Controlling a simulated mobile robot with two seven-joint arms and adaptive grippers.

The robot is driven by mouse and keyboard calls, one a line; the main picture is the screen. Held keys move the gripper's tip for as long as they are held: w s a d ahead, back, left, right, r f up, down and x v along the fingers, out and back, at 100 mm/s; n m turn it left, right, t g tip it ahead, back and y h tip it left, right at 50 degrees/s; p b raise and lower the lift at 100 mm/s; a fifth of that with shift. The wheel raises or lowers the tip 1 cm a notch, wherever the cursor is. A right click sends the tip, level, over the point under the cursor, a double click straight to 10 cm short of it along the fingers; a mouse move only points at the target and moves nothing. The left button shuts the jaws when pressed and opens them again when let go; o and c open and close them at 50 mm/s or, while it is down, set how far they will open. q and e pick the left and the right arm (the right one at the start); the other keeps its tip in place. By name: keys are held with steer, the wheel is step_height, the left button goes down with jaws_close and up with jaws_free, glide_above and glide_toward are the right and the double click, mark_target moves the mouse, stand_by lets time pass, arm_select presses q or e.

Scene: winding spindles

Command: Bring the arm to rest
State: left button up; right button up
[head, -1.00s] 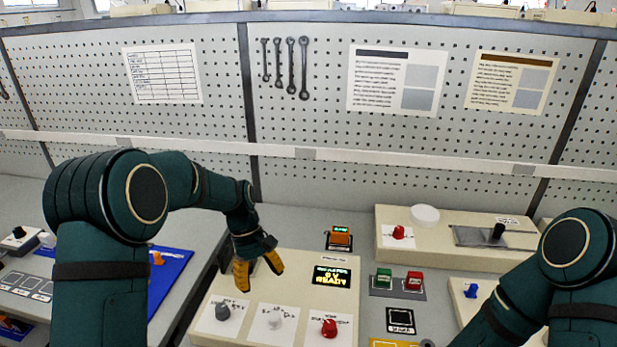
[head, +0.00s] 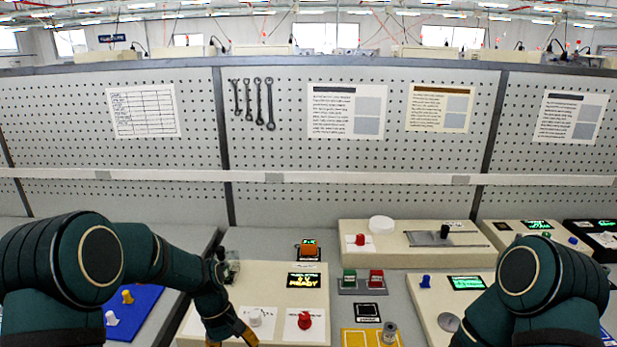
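My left gripper (head: 228,338) hangs low at the bottom edge of the head view, its yellow fingertips apart and partly cut off. It is over the front of the cream console (head: 273,290), left of the white knob (head: 256,317) and the red knob (head: 304,319). I see nothing between its fingers. My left arm hides the console's left side. My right arm (head: 540,290) is bent at the lower right; its gripper is outside the view. The console's display (head: 303,281) is lit and reads READY on its lower line.
A grey cylinder (head: 390,332) is on a yellow pad (head: 357,339). A blue mat (head: 140,306) lies at left. A pegboard (head: 300,160) closes off the back.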

arm_select(q)
steer(key=s+d+f+m+t+b, duration=0.2)
steer(key=s+d+f+m, duration=0.1)
steer(key=s+f, duration=0.4)
steer(key=s+d+f+m+t+b, duration=0.2)
steer(key=s+f, duration=0.6)
steer(key=f, duration=0.4)
steer(key=shift+s+d+m+h+b, duration=0.3)
steer(key=shift+d+m+h, duration=0.1)
steer(key=shift+d, duration=0.25)
arm_select(e)
step_height(320, 180, down, 6)
steer(key=shift+w+a+r, duration=0.1)
steer(key=shift+a+r, duration=0.05)
steer(key=shift+r, duration=0.05)
